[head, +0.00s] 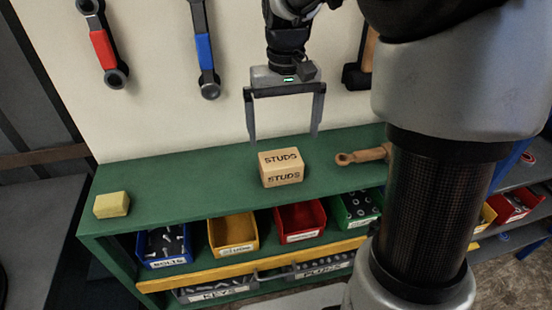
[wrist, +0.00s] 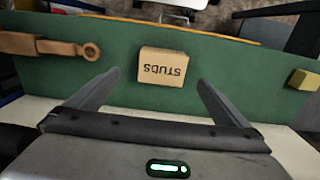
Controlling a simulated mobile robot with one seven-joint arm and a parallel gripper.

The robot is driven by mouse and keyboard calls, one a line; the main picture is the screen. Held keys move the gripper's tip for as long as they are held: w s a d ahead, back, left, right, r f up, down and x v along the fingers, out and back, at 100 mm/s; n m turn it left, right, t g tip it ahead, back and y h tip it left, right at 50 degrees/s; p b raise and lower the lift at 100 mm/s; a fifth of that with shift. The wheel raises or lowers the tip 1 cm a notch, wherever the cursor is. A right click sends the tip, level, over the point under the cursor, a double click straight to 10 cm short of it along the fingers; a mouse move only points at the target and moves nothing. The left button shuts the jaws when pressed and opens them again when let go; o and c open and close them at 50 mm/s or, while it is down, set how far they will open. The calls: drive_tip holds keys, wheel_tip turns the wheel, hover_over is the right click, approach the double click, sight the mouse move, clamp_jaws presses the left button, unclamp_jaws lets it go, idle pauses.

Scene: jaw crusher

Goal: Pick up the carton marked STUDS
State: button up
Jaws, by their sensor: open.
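The carton marked STUDS (head: 282,168) is a small tan box with dark lettering on its top and front. It sits on the green bench top (head: 225,185). My gripper (head: 283,138) is open and empty, above and a little behind the carton, with its fingers pointing down. In the wrist view the carton (wrist: 162,67) lies beyond the fingertips, between their lines, and its lettering is upside down. The fingers (wrist: 158,78) are spread wider than the carton and do not appear to touch it.
A yellow block (head: 111,205) sits at the bench's left end. A wooden-handled tool with a ring end (head: 365,155) lies right of the carton. Bins, including a red one (head: 300,222), stand below the front edge. Wrenches (head: 204,50) hang on the pale back panel.

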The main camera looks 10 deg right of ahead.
sight(281, 158)
wheel_tip(281, 158, down, 5)
drive_tip(key=shift+r, duration=0.2)
drive_tip(key=shift+w+a+f+b, duration=0.1)
drive_tip(key=shift+a+f+b, duration=0.1)
drive_tip(key=shift+f, duration=1.15)
drive_tip(key=shift+w+a+f+b, duration=0.1)
drive_tip(key=shift+f+b, duration=0.1)
drive_tip(key=shift+f, duration=1.1)
drive_tip(key=shift+r, duration=0.1)
drive_tip(key=c, duration=1.6)
